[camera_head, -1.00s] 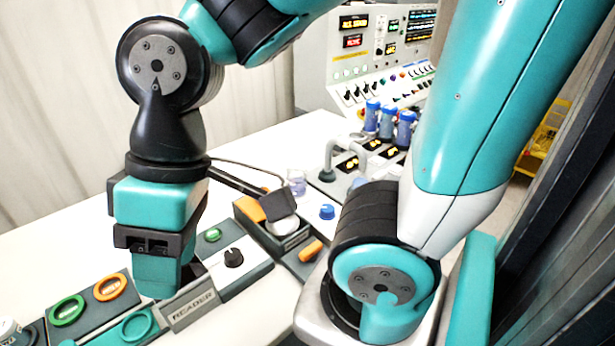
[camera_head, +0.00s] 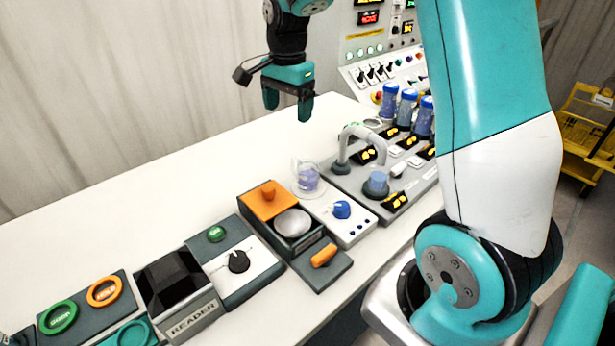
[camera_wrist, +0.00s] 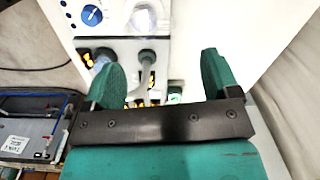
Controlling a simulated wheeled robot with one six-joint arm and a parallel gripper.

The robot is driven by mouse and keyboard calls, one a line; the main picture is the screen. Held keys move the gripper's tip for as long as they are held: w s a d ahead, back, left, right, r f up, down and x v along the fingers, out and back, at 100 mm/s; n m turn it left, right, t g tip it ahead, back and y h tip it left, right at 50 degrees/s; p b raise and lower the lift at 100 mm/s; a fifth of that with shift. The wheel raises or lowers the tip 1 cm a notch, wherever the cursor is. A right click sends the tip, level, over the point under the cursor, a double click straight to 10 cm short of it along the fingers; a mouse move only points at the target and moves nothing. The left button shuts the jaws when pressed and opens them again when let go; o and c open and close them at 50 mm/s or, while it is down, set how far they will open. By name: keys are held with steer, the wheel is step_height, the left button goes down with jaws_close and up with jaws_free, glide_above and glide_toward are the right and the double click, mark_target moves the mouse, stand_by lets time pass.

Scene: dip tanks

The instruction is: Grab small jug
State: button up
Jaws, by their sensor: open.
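The small jug (camera_head: 307,178) is a clear vessel with purple-blue contents. It stands upright on the white plate beside the blue knob in the head view. In the wrist view the jug (camera_wrist: 143,18) shows at the top edge, partly cut off. My gripper (camera_head: 288,103) is open and empty, above the table and behind the jug in the head view, well apart from it. In the wrist view my gripper (camera_wrist: 160,76) has its two green fingers spread, with the grey tap between and beyond them.
The grey tap (camera_head: 358,132) arches close to the jug's right, with blue-capped cylinders (camera_head: 407,106) behind it. The orange-lidded box with a round pan (camera_head: 293,222) stands in front. The reader (camera_head: 178,285) is at front left. The white table's back left is clear.

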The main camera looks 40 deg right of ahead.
mark_target(297, 159)
steer(key=d+f, duration=0.1)
steer(key=f, duration=0.3)
steer(key=w+d+f+m+p, duration=0.1)
steer(key=f, duration=0.2)
steer(key=d+f+m, duration=0.1)
steer(key=f, duration=0.3)
steer(key=shift+w+d+f, duration=0.1)
steer(key=shift+w+f, duration=0.05)
steer(key=shift+f, duration=0.2)
steer(key=shift+f+p, duration=0.6)
steer(key=shift+f, duration=2.85)
steer(key=c, duration=1.1)
steer(key=shift+c, duration=0.2)
steer(key=shift+r, duration=0.15)
